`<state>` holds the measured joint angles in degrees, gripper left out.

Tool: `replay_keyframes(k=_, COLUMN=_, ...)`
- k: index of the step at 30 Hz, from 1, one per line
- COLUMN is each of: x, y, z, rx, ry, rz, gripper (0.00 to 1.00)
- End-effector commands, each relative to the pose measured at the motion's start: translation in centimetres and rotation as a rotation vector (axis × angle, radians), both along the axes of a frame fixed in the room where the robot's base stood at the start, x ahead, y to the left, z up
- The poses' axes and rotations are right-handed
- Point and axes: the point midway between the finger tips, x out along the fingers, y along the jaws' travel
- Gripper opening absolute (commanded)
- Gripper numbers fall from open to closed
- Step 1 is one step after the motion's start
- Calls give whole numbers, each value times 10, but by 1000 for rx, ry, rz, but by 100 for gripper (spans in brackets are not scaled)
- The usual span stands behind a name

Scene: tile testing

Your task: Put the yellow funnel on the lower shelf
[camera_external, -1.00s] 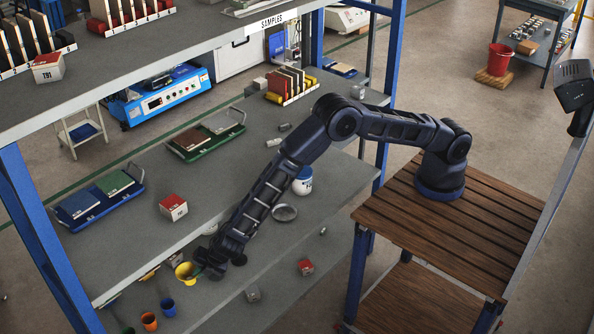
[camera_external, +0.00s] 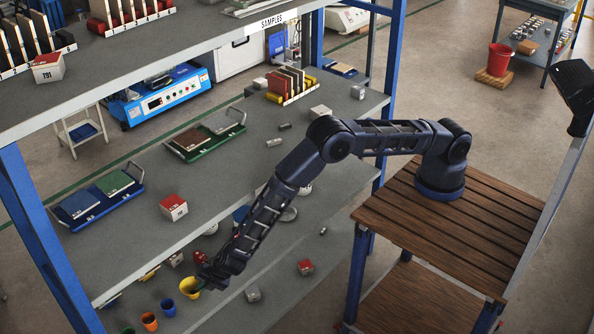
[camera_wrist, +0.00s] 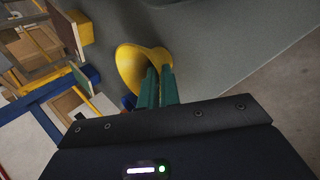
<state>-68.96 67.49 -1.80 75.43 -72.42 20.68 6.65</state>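The yellow funnel (camera_external: 190,288) is at the lower left of the external view, at the end of my arm. My gripper (camera_external: 202,284) is shut on the funnel's side. In the wrist view, the two green fingers of my gripper (camera_wrist: 157,86) lie close together against the funnel (camera_wrist: 131,66), whose wide mouth shows. The lower shelf (camera_external: 224,303) is the grey surface below and behind the funnel. I cannot tell whether the funnel touches it.
A blue cup (camera_external: 168,307) and an orange cup (camera_external: 149,321) stand left of the funnel. A grey block (camera_external: 253,294) and a red-and-white box (camera_external: 305,267) are to its right. Bare shelf lies between funnel and grey block.

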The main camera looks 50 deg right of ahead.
Motion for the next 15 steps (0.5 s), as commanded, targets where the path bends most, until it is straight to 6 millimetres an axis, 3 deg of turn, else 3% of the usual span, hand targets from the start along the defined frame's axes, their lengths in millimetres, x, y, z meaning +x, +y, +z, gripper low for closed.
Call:
replay_keyframes(k=10, x=0, y=0, z=-3, rx=0, ry=0, rz=0, gripper=0)
replay_keyframes(k=13, x=0, y=0, z=-2, rx=1, ry=0, rz=-1, gripper=24)
replay_keyframes(k=15, x=0, y=0, z=-2, rx=1, ry=0, rz=-1, gripper=26)
